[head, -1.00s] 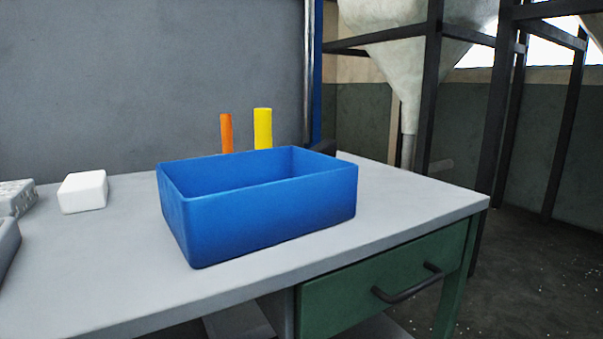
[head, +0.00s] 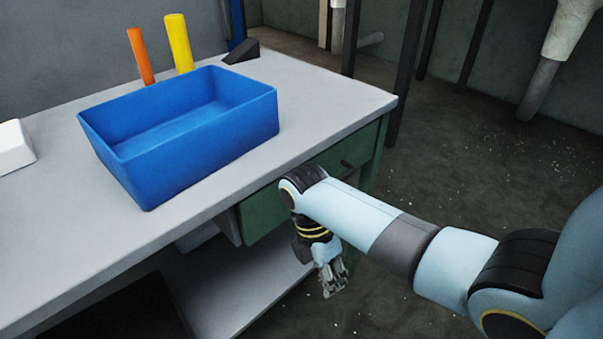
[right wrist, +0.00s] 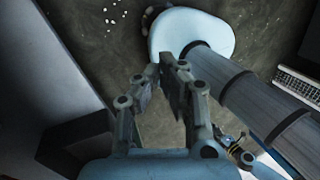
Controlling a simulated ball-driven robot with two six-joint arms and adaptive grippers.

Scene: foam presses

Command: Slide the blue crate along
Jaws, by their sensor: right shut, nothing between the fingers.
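The blue crate (head: 190,150) is an open rectangular box that stands upright on the grey table (head: 60,230), close to its front edge. Its inside looks empty in the head view. My right gripper (head: 330,288) hangs in front of the table, below the tabletop's level and pointing down, apart from the crate. It is shut with nothing in it. In the right wrist view its fingers (right wrist: 172,70) show over the dark floor. The crate cannot be made out in that view.
An orange cylinder (head: 140,57) and a yellow cylinder (head: 179,45) stand behind the crate. A white block (head: 14,147) lies left of it. A dark wedge (head: 241,52) sits near the back right corner. A green drawer (head: 270,207) is under the tabletop. The table right of the crate is clear.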

